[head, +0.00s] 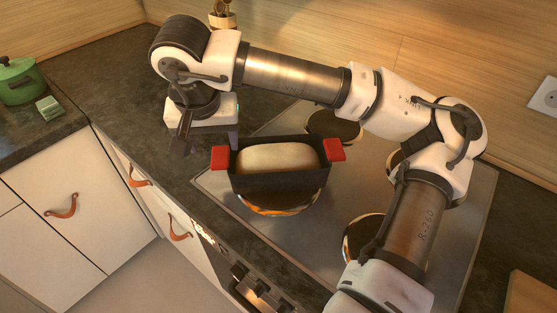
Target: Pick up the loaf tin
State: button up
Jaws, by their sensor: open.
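The loaf tin (279,183) is a dark rectangular tin with a red grip at each end and a pale loaf (278,157) inside. It sits upright on the hob, over the front left burner. My gripper (208,150) is just left of the tin, near its left red grip (220,156), with its fingers pointing down. The fingers are apart and hold nothing that I can see. Whether a finger touches the red grip cannot be told from this view.
The hob (226,194) has several round burners, partly hidden by my arm. A green pot (18,82) and a small green block (49,108) stand on the left counter. A wooden board (530,295) lies at lower right.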

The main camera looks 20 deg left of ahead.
aim_at(220, 155)
jog(key=shift+w+p+x, duration=0.15)
jog(key=shift+p+x, duration=0.45)
jog(key=shift+x, duration=1.1)
jog(key=shift+w+p+x, duration=0.15)
jog(key=shift+p+x, duration=0.4)
jog(key=shift+x, duration=1.15)
jog(key=shift+d, duration=0.15)
jog(key=shift+r, duration=0.1)
jog(key=shift+c, duration=0.3)
grip_shut()
jog(key=shift+r, duration=0.1)
